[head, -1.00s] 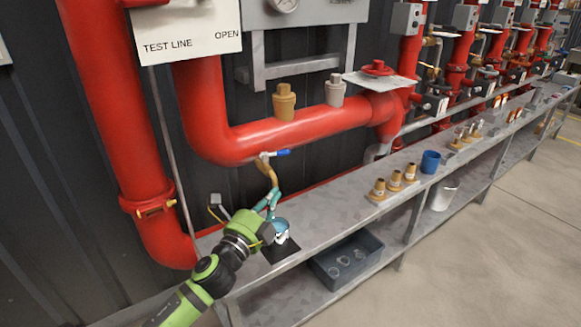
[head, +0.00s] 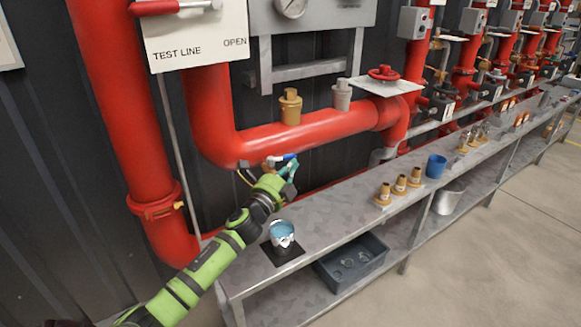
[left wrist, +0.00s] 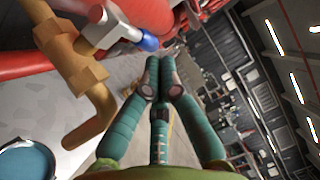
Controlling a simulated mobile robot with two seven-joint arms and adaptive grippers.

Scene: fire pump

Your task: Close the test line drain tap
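The test line drain tap (head: 269,163) is a brass tap under the red pipe, with a blue-ended lever (head: 289,157) pointing right. In the left wrist view its brass body (left wrist: 82,72) and downward-bent spout fill the left side, and its silver lever ends in a blue tip (left wrist: 148,43). My left gripper (head: 292,164) is beside the blue lever end in the head view. Its teal fingers (left wrist: 160,62) converge at the tips, with nothing seen between them. Contact with the lever cannot be told. My right gripper is not in view.
A metal bucket (head: 281,229) with blue contents stands on a black mat (head: 285,256) on the grey bench (head: 333,217). Brass fittings (head: 400,184) and a blue cup (head: 436,166) stand farther right. The red pipe (head: 280,131) runs just above the gripper.

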